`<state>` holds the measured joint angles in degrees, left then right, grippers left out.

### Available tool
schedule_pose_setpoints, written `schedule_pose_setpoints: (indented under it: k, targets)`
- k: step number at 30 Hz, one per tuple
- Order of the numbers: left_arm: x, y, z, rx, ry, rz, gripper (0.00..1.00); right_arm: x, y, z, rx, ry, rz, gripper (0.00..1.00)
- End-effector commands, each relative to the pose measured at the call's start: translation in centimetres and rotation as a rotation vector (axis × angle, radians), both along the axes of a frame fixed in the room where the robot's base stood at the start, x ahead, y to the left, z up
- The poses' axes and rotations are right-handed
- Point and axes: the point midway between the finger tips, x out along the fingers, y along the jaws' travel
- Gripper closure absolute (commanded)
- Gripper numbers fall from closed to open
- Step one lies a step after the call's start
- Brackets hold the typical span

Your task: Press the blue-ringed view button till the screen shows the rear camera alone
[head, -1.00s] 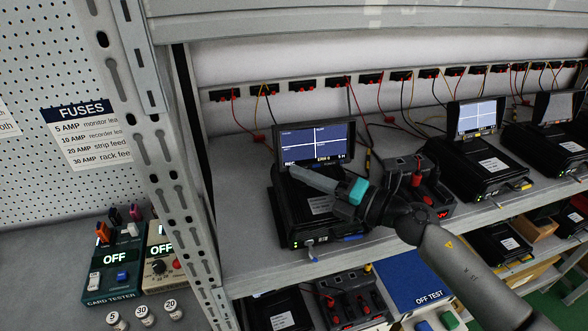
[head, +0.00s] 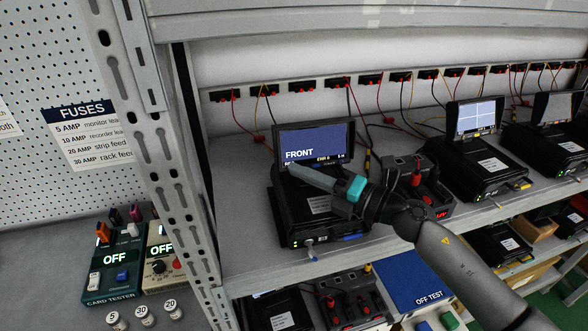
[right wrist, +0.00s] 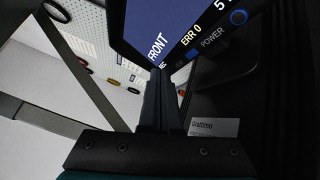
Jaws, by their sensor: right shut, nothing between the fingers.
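The monitor screen (head: 315,140) on the nearest black recorder (head: 318,215) is blue and shows one panel reading FRONT. The right wrist view shows the same screen (right wrist: 165,22), with ERR 0 at its edge. My right gripper (head: 292,171) is shut and empty. Its tips (right wrist: 167,70) are at the screen's lower bezel, close to the REC mark; I cannot tell whether they touch. A blue-ringed round button (right wrist: 238,17) shows on the bezel near the word POWER, apart from the tips. Any button behind the fingers is hidden. My left gripper is out of view.
More recorders with lit screens (head: 476,117) stand to the right on the shelf. A tester box with a red plug (head: 416,172) is just right of my gripper. A rack upright (head: 160,150) stands at left. Thin cables hang along the back wall.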

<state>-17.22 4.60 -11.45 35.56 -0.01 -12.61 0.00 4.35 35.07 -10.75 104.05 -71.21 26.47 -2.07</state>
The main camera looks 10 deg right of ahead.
Motion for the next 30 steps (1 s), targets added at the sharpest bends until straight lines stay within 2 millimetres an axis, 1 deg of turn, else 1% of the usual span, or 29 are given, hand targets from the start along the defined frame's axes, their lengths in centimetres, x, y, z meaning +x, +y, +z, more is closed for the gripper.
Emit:
schedule_pose_setpoints:
  k: [1,9,19,30]
  targets:
    - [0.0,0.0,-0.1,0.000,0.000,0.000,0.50,0.0,0.0,-0.8,-0.006,0.012,-0.003,1.00]
    - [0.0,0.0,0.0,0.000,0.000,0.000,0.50,-0.1,0.0,-0.9,-0.006,0.013,-0.002,1.00]
    - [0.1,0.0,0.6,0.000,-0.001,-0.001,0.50,-1.6,0.0,-0.9,-0.007,0.019,0.001,1.00]
    - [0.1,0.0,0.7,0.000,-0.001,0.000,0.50,-2.0,0.0,-0.8,-0.005,0.020,0.004,1.00]
